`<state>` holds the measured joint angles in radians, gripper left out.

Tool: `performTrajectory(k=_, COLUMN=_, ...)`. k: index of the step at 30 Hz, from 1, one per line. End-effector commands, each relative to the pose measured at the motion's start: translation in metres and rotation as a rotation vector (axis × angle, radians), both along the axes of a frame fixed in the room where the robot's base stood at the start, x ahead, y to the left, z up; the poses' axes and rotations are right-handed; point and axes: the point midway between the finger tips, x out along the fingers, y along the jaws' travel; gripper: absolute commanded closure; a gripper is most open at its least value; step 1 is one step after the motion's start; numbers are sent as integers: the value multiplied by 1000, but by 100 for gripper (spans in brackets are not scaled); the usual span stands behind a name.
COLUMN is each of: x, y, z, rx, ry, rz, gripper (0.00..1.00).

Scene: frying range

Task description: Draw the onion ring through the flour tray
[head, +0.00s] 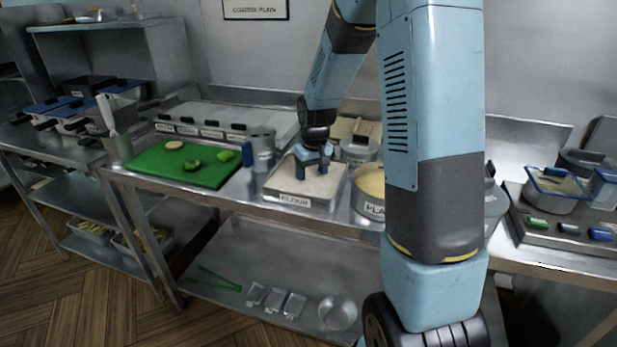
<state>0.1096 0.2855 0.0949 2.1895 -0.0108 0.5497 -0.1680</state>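The flour tray (288,204) is a shallow metal tray labelled FLOUR, filled with pale flour, on the upper shelf of the steel counter. My gripper (312,173) points down into it, its dark blue fingertips at or just above the flour near the tray's back half. The fingers look spread apart, with pale flour showing between them. I cannot make out an onion ring between the fingers or in the flour; a pale ring against the flour is too small to tell.
A green board (180,172) with cut green and pale vegetable pieces lies left of the tray. A metal cup (262,145) stands close at the tray's left. A batter pot (371,190) stands close at its right.

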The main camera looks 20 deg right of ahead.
Motion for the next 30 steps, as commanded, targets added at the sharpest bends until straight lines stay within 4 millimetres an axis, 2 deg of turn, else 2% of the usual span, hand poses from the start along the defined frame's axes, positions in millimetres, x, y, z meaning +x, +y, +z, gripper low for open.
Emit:
performTrajectory(k=5, x=0, y=1, z=0, rx=0, ry=0, rz=0, gripper=53)
performTrajectory(k=22, x=0, y=24, z=0, rx=0, ry=0, rz=0, gripper=53)
performTrajectory(k=30, x=0, y=18, z=0, rx=0, ry=0, rz=-3, gripper=53)
